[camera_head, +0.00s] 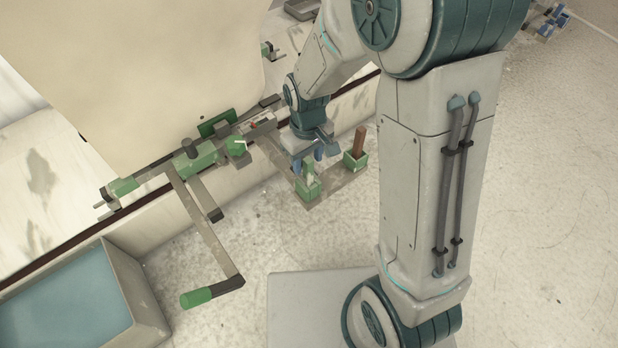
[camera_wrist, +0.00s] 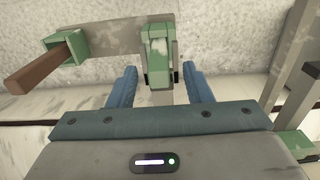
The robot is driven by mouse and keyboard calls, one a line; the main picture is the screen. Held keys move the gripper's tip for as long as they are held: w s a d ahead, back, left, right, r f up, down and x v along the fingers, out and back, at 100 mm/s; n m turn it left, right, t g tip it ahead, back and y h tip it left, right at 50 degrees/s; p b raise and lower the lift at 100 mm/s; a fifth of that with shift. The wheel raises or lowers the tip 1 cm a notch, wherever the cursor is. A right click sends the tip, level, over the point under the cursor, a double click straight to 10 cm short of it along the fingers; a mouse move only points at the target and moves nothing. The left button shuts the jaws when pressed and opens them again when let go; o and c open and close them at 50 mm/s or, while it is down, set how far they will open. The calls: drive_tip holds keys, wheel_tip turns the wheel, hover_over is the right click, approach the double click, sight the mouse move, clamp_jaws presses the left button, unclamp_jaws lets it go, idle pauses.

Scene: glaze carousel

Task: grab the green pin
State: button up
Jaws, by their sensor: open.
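The green pin (camera_head: 309,173) stands in a green holder (camera_head: 307,190) at the near end of a grey bracket. In the wrist view the pale green, worn pin (camera_wrist: 158,50) shows between my two blue fingers. My gripper (camera_head: 307,161) is open and points down over the pin. In the wrist view my gripper (camera_wrist: 159,75) has one finger on each side of the pin, with a visible gap at both sides. I cannot tell how far down the pin the fingertips reach. The pin's lower part is hard to make out.
A second green holder (camera_head: 355,160) with a brown bar (camera_head: 360,140) stands close at the right; the bar also shows in the wrist view (camera_wrist: 35,70). A crank with a green handle (camera_head: 196,298) juts out at the left. A blue-filled basin (camera_head: 135,285) is lower left.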

sight(308, 177)
wheel_tip(308, 177, down, 3)
drive_tip(key=shift+f+b, duration=0.1)
drive_tip(key=shift+b, duration=0.35)
clamp_jaws()
drive_tip(key=shift+r, duration=0.2)
